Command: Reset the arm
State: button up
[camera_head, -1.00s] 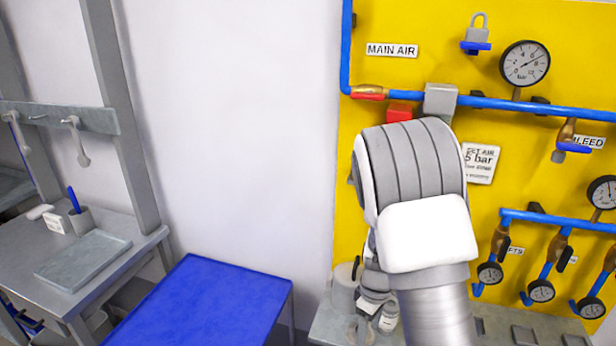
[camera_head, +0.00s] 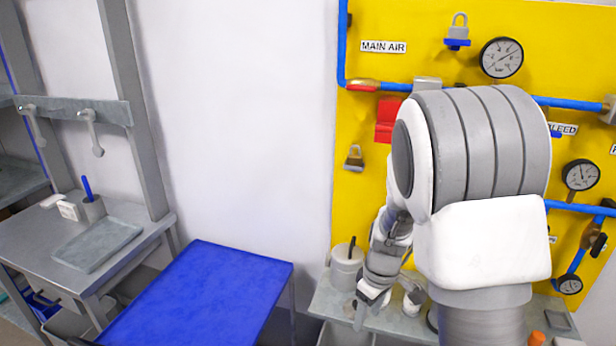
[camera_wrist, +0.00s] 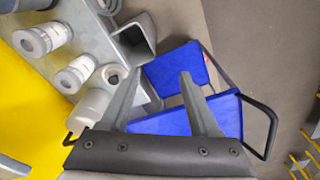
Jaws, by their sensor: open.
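My arm (camera_head: 475,190) stands folded in front of the yellow air panel (camera_head: 365,215) in the head view and hides part of it. My gripper (camera_head: 362,305) hangs low over the grey shelf below the panel, beside a grey cup. In the wrist view my gripper (camera_wrist: 160,100) shows two grey fingers spread apart with nothing between them. Beyond the fingers are blue flat surfaces well below. I cannot tell from these views whether the fingertips touch anything.
The shelf (camera_head: 395,322) holds a grey pot (camera_head: 346,268) with a dark handle and a small cup (camera_head: 413,300). A blue-topped table (camera_head: 200,295) stands left of it. A grey bench (camera_head: 120,265) with a tray is farther left. Blue pipes and gauges cover the panel.

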jog(key=s+r+m+t, duration=0.2)
jog(key=s+r+m, duration=0.35)
jog(key=r, duration=0.95)
jog(key=s+r+m+t, duration=0.1)
jog(key=s+r, duration=0.3)
jog(key=s, duration=0.3)
jog(key=s+d+r+m+t, duration=0.1)
jog(key=s+r+m, duration=0.1)
jog(key=s, duration=0.5)
jog(key=shift+r+t+h, duration=0.4)
jog(key=shift+r, duration=0.5)
jog(key=shift+d, duration=0.1)
